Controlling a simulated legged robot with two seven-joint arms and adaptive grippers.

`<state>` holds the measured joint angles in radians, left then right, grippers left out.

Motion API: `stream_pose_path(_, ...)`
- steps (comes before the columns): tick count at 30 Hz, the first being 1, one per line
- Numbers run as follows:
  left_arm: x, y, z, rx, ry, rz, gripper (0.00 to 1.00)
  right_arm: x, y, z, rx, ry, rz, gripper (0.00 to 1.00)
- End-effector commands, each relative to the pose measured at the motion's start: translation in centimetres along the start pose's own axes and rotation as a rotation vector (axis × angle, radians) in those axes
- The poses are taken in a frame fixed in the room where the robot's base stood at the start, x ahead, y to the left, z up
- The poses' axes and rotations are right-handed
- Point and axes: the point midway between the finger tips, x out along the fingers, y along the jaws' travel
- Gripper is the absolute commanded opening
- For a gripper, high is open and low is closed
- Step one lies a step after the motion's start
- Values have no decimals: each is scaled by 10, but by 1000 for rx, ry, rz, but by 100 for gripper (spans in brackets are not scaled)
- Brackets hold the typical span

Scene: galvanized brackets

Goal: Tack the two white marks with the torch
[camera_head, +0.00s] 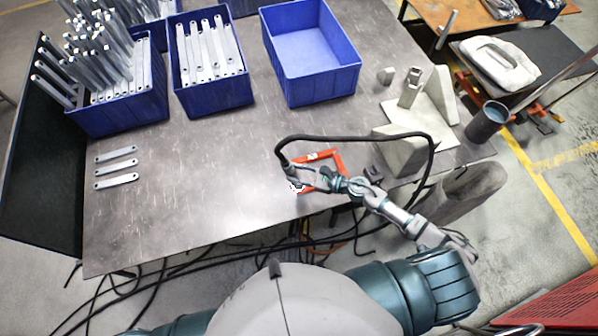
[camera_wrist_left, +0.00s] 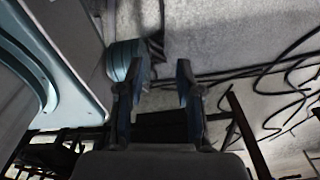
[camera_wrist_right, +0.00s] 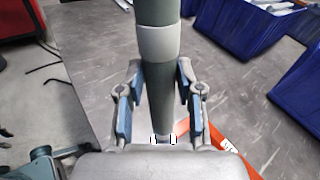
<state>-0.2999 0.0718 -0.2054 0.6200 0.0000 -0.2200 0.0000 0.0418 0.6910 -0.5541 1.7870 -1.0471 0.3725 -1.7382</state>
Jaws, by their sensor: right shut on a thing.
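My right gripper (camera_head: 297,176) is shut on the torch (camera_wrist_right: 160,80), a grey-green cylinder with a paler band, between its fingers in the right wrist view. The torch's lower end is down by the table, close to two small white marks (camera_wrist_right: 154,139) (camera_wrist_right: 173,139). White also shows by the gripper in the head view, but the gripper hides most of that spot. An orange square frame (camera_head: 337,160) lies beside and partly under the gripper. My left gripper (camera_wrist_left: 160,90) is open and empty, away from the table, with its fingers apart; it is not in the head view.
A black cable (camera_head: 350,137) loops from the torch over the right of the table (camera_head: 190,215). Blue bins (camera_head: 320,85) stand at the back, two holding metal strips. Three loose strips (camera_head: 116,168) lie at left. Grey blocks (camera_head: 400,150) stand at right. The table's front left is clear.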

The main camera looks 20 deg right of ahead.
Motion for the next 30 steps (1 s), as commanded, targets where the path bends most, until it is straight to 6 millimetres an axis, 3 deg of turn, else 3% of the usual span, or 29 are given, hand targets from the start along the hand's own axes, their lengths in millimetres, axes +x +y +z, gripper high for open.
stream_pose_path(10,0,-16,3,-1,-4,-19,35,-3,-1,0,5,-6,2,0)
stream_pose_path(23,3,0,0,-4,0,-1,35,-2,-1,-2,3,-3,1,0)
stream_pose_path(30,4,-4,1,-1,-1,-5,35,-2,0,-3,6,-2,2,0)
